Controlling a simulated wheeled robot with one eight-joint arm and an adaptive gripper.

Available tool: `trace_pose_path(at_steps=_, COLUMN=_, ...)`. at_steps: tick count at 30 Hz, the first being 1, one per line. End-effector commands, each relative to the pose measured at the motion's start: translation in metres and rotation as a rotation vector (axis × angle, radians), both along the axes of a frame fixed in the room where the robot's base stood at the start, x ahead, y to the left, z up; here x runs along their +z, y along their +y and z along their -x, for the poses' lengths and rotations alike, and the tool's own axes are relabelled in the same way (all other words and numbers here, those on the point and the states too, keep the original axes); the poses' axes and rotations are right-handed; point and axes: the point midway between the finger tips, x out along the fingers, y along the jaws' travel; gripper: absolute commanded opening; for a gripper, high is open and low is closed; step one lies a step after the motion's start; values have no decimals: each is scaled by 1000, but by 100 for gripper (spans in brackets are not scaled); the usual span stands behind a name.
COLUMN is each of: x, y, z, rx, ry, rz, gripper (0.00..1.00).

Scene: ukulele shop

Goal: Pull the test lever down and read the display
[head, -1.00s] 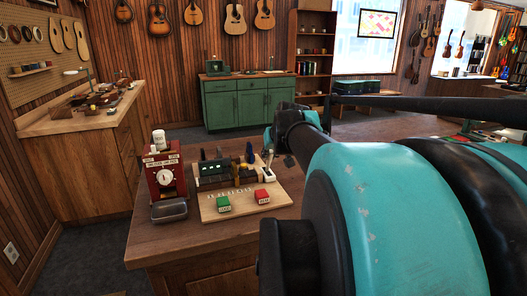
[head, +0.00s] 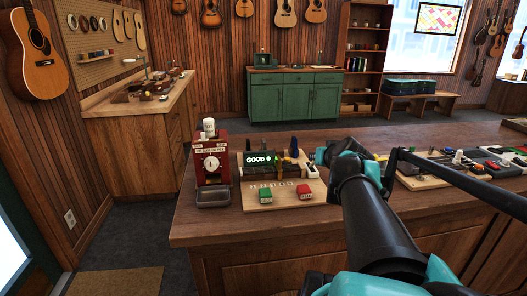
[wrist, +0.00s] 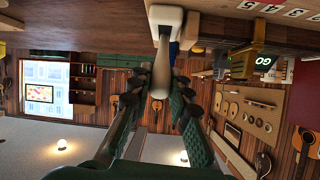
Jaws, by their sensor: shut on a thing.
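The test lever (wrist: 161,75) shows in the wrist view as a pale handle with a rounded end, rising from a white base (wrist: 165,16). My gripper (wrist: 162,98) is shut on the lever, with a dark finger on each side of it. In the head view the gripper is small and partly hidden by my arm, beside the white lever base (head: 303,168).
Another board of parts (head: 432,181) lies to the right. The wooden counter's front strip is clear.

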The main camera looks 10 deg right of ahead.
Motion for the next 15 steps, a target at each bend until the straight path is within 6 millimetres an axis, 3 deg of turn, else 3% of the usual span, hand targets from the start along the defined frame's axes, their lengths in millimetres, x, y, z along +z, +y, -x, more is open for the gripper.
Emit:
trace_pose_path(at_steps=3, x=-1, y=0, z=0, rx=0, ry=1, rz=0, gripper=0)
trace_pose_path(at_steps=4, x=-1, y=0, z=0, rx=0, ry=1, rz=0, gripper=20)
trace_pose_path(at_steps=9, x=-1, y=0, z=0, rx=0, ry=1, rz=0, gripper=40)
trace_pose_path(at_steps=15, x=0, y=0, z=0, rx=0, ry=1, rz=0, gripper=40)
